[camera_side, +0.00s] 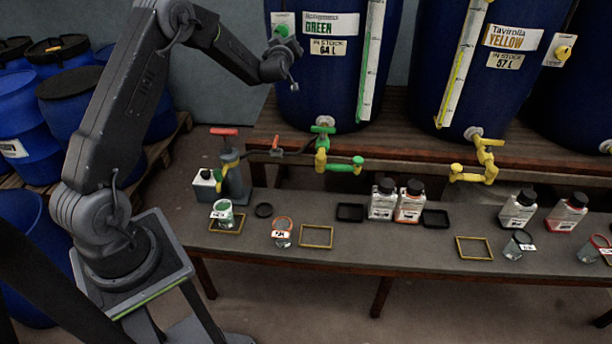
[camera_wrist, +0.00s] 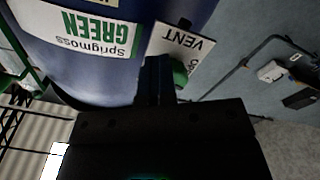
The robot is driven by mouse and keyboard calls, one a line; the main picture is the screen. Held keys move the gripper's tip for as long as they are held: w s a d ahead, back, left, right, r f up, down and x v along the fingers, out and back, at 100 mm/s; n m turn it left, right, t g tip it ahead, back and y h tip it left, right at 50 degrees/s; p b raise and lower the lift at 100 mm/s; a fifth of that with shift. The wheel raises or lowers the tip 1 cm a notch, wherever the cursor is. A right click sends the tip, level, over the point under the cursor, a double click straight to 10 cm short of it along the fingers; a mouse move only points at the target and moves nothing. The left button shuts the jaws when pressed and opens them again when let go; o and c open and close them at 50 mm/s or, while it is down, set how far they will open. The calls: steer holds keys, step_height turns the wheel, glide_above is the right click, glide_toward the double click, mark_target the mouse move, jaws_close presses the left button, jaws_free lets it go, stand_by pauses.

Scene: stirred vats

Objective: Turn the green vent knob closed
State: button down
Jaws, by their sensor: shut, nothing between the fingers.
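The green vent knob (camera_side: 282,30) sits on a white label plate high on the front of the blue green-dye vat (camera_side: 330,85). In the wrist view the knob (camera_wrist: 180,75) shows beside the VENT plate (camera_wrist: 185,45), partly hidden by my dark fingers. My gripper (camera_side: 289,48) is at the knob, just below it in the side view. Its fingers (camera_wrist: 157,65) are together with nothing between them. I cannot tell whether they touch the knob. The lettering on the plate is partly covered.
Green tap (camera_side: 322,150) and yellow tap (camera_side: 485,155) stick out below the vats. The bench (camera_side: 370,240) holds bottles, beakers and mats. Blue barrels (camera_side: 65,105) stand at the left.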

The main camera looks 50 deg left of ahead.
steer(key=shift+g, duration=0.3)
steer(key=s+d, duration=0.1)
steer(key=s+f, duration=0.1)
steer(key=s, duration=0.1)
steer(key=s+d, duration=0.1)
steer(key=shift+s+d+f, duration=0.2)
steer(key=shift+s+d, duration=0.1)
steer(key=w+a+r, duration=0.2)
steer(key=w, duration=0.3)
steer(key=shift+w+a, duration=0.2)
steer(key=shift+a, duration=0.15)
stand_by(0.3)
